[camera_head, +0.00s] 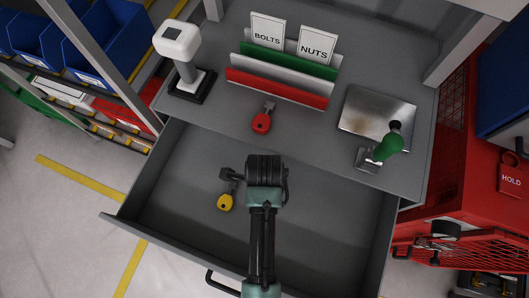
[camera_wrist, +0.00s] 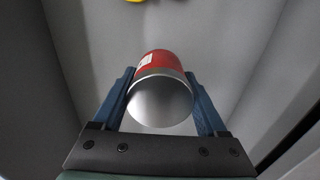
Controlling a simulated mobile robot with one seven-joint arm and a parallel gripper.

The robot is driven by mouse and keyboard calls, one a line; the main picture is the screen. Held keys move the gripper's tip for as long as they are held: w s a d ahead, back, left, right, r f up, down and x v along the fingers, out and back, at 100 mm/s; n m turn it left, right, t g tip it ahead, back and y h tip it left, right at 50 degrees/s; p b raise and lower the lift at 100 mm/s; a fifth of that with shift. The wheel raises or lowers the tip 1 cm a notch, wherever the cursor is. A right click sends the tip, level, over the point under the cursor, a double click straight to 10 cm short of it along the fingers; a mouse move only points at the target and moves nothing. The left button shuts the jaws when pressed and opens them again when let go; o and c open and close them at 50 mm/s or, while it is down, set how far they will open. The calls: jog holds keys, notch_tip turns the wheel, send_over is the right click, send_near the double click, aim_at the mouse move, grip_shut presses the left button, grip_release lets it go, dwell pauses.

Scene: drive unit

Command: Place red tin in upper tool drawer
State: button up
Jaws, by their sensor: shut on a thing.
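The red tin (camera_wrist: 165,62) is between the two blue fingers of my gripper (camera_wrist: 160,80) in the wrist view, its bare metal end facing the camera. My gripper is shut on it. In the head view my wrist (camera_head: 265,172) is over the open upper tool drawer (camera_head: 330,215) and hides the tin and fingers. The drawer's grey floor and walls surround the tin in the wrist view. I cannot tell whether the tin touches the floor.
A yellow tagged key (camera_head: 225,201) lies in the drawer left of my wrist. On the worktop above are a red tagged key (camera_head: 262,122), a BOLTS and NUTS rack (camera_head: 280,85), a green-handled stamp (camera_head: 386,147) and a white-headed device (camera_head: 178,42). The drawer's right side is clear.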

jog(key=shift+f, duration=2.2)
jog(key=shift+f+b, duration=0.2)
jog(key=shift+b, duration=0.1)
jog(key=o, duration=1.5)
jog(key=shift+r, duration=0.1)
